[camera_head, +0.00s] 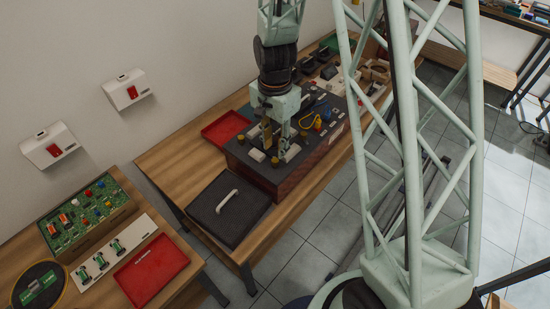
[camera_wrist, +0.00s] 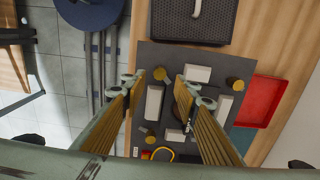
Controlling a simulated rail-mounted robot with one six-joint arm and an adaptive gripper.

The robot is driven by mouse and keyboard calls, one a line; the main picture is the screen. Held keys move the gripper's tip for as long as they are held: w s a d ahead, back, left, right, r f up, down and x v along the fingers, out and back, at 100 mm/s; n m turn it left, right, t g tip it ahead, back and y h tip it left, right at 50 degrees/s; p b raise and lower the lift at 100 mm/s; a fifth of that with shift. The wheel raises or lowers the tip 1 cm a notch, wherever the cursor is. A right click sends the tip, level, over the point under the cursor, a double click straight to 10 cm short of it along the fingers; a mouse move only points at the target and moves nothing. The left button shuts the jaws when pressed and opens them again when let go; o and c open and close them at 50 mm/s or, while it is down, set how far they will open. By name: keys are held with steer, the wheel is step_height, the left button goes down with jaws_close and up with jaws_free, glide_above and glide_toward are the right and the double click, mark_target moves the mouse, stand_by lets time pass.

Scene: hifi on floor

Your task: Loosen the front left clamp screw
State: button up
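The hifi unit (camera_head: 265,175) is a dark-topped box with reddish sides on the wooden bench. In the wrist view its grey top (camera_wrist: 177,55) carries white blocks and brass-coloured round screw heads. One brass screw head (camera_wrist: 160,73) lies between my fingers in the picture, beside a white block (camera_wrist: 154,102). Another brass screw head (camera_wrist: 235,83) is right of my right finger. I cannot tell for sure which one is the front left clamp screw. My gripper (camera_wrist: 160,84) is open, with nothing visibly held; it also shows low over the unit in the head view (camera_head: 276,148). Fingertip contact is unclear.
A black lid with a pale handle (camera_head: 222,207) lies before the unit. A red tray (camera_head: 225,128) stands behind it; a yellow cable loop (camera_wrist: 160,154) lies on its top. Another table at left holds a green circuit board (camera_head: 88,212) and a red tray (camera_head: 152,265).

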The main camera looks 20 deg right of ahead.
mark_target(275, 160)
steer(key=shift+f, duration=3.2)
steer(key=shift+c, duration=0.5)
steer(key=c, duration=0.7)
